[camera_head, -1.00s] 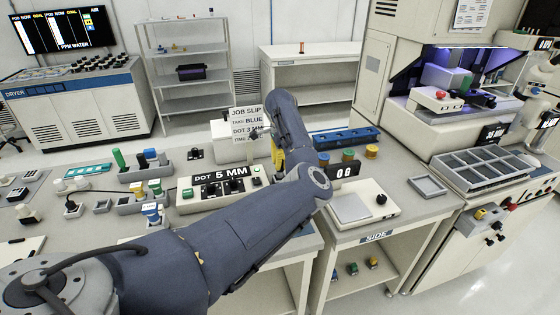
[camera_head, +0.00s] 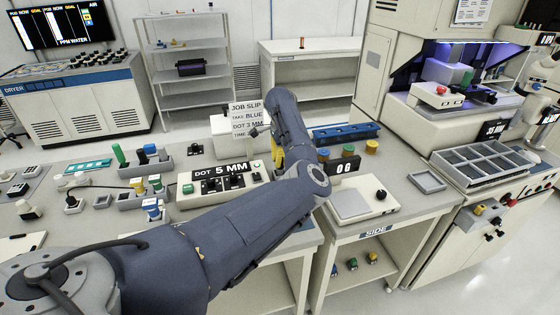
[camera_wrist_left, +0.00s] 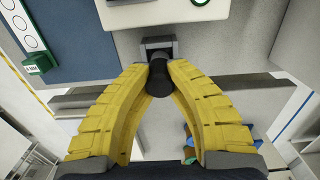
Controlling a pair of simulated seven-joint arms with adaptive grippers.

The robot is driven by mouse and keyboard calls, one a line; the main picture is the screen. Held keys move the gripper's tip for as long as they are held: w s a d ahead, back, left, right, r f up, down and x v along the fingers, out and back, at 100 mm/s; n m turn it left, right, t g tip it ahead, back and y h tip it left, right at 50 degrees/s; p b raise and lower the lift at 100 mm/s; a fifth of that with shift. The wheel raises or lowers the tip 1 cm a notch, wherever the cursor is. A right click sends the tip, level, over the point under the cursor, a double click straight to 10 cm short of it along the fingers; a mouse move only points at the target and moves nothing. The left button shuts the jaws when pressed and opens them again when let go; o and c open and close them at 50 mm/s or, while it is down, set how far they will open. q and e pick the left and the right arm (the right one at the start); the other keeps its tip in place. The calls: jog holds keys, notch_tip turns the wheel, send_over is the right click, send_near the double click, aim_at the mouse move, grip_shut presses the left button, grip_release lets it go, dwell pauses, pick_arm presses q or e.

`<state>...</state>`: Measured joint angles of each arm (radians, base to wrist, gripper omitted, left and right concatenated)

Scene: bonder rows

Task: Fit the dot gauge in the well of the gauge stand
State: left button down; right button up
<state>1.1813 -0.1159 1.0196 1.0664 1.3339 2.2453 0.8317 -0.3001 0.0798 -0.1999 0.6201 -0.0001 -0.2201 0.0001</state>
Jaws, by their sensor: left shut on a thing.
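My left gripper (camera_wrist_left: 160,73) is shut on a black, round-ended piece (camera_wrist_left: 158,86), which I take for the dot gauge. It sits between the two yellow fingertips in the left wrist view. Just beyond it is a small grey block with a dark recess (camera_wrist_left: 157,43), seemingly the gauge stand with its well. The black piece overlaps the block's near edge in the picture; I cannot tell whether it is in the well or above it. In the head view my arm hides most of the left gripper (camera_head: 278,157), the held piece and the stand. My right gripper is not in view.
A control box reading DOT 5 MM (camera_head: 222,183) and a job slip holder (camera_head: 230,140) stand near the arm. A 00 display (camera_head: 344,169) and a pale scale-like box (camera_head: 352,203) are right of it. A green 4 MM block (camera_wrist_left: 38,63) lies left in the wrist view.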

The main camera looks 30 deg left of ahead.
pick_arm(q)
jog(key=shift+f, duration=1.35)
dwell(0.7)
jog(key=c, duration=1.3)
grip_release()
jog(key=shift+r, duration=0.1)
notch_tip(320, 180, up, 12)
jog(key=shift+w+d+f, duration=0.1)
dwell(0.7)
